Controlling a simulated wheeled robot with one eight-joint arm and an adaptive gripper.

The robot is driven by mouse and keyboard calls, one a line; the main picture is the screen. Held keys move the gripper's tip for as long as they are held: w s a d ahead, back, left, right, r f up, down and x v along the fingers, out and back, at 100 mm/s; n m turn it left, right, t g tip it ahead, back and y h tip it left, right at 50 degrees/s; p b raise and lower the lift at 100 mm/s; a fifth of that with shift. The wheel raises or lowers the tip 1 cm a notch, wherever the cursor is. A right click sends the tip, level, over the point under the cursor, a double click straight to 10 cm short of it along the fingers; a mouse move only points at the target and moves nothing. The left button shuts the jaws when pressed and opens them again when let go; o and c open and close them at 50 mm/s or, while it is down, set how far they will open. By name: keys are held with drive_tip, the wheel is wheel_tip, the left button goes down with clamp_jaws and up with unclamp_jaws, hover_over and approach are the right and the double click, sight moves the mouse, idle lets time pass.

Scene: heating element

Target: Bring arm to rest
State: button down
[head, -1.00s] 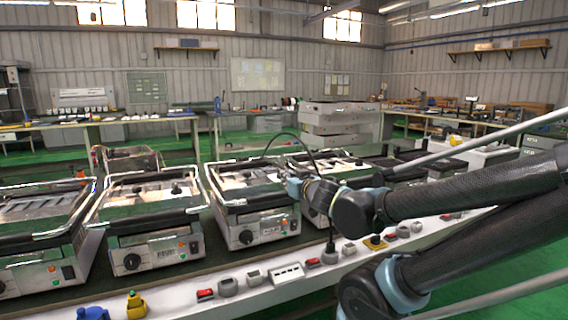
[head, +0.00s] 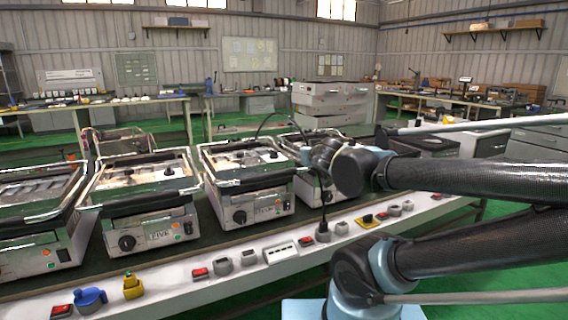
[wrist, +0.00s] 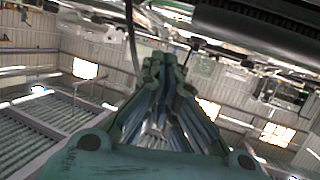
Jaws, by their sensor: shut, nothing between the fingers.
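My arm reaches in from the right of the head view, with its dark wrist joint (head: 352,172) in front of the row of grill-like heating appliances. The fingers of my gripper cannot be made out in the head view. In the wrist view my green-grey gripper (wrist: 162,66) is shut, its fingertips together and empty. Behind it in that view are the wall, windows and ceiling, tilted. No object touches the fingers there.
Several metal grill appliances (head: 247,192) stand in a row on a long bench. Its white front ledge (head: 228,285) carries switches, a blue knob (head: 90,297) and a yellow knob (head: 133,285). Green floor (head: 480,265) is open at right. Work tables (head: 100,107) line the back.

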drive_tip(key=s+d+f+m+g+h, duration=0.3)
drive_tip(key=s+d+f+g+h, duration=0.25)
drive_tip(key=d+f, duration=0.65)
drive_tip(key=s+f+g+y, duration=0.3)
drive_tip(key=s+f+g, duration=0.4)
drive_tip(key=s, duration=0.6)
drive_tip(key=shift+s+f, duration=0.35)
drive_tip(key=shift+f, duration=0.2)
drive_tip(key=shift+w+d, duration=0.1)
drive_tip(key=shift+w+f, duration=0.2)
drive_tip(key=shift+w, duration=0.15)
drive_tip(key=c, duration=2.4)
unclamp_jaws()
